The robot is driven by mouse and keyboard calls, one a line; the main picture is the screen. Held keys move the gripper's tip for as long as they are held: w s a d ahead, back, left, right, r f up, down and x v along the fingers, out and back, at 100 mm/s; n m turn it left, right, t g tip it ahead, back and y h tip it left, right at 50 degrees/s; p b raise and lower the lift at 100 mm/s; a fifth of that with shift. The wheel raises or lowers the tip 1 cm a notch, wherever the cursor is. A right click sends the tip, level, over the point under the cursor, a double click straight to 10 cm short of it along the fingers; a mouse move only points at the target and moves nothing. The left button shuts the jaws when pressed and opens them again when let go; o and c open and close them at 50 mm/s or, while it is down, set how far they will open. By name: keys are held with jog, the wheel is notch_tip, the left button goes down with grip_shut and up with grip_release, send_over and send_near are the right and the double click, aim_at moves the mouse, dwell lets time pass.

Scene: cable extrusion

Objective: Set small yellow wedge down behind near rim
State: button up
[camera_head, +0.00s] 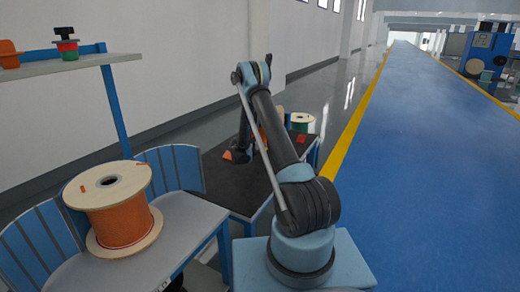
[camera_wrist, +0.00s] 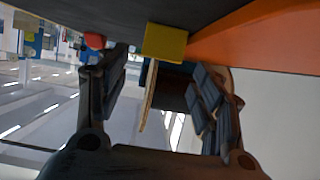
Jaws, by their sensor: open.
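The small yellow wedge (camera_wrist: 165,42) shows in the wrist view as a yellow block against a dark surface (camera_wrist: 60,15), just beyond and between my fingertips. My gripper (camera_wrist: 160,68) is open, with a finger on each side and a visible gap to the wedge. In the head view my gripper (camera_head: 240,154) is low over the dark table (camera_head: 225,182), and I cannot make out the yellow wedge there. A thin tan edge (camera_wrist: 148,95) runs below the wedge in the wrist view; I cannot tell whether it is a rim.
A large orange surface (camera_wrist: 255,35) lies close on the right in the wrist view, and a small red piece (camera_wrist: 95,40) on the left. A large orange cable spool (camera_head: 122,222) stands front left.

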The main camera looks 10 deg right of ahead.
jog(key=v, duration=0.8)
jog(key=s+d+r+n+g+y, duration=0.15)
jog(key=s+d+r, duration=0.25)
jog(key=s+r, duration=0.45)
jog(key=s+d+r+g, duration=0.2)
jog(key=s+d+r, duration=0.2)
jog(key=s+r, duration=0.5)
jog(key=s+d+r+n+g+y, duration=0.1)
jog(key=s+r, duration=0.2)
jog(key=s, duration=0.6)
jog(key=s+d+r+n+g+y, duration=0.1)
jog(key=s+d+r+g, duration=0.15)
jog(key=s, duration=0.65)
jog(key=s+a+f+n+y, duration=0.2)
jog(key=s+f, duration=0.1)
jog(key=s, duration=1.1)
jog(key=s+a+f+n+g+y, duration=0.1)
jog(key=s+a+f+n+y, duration=0.1)
jog(key=s, duration=1.1)
jog(key=shift+s+a+f+g, duration=0.3)
jog(key=shift+s+a+f, duration=0.1)
jog(key=shift+f, duration=0.25)
jog(key=shift+w, duration=0.1)
jog(key=shift+w+f, duration=0.2)
jog(key=shift+w, duration=0.1)
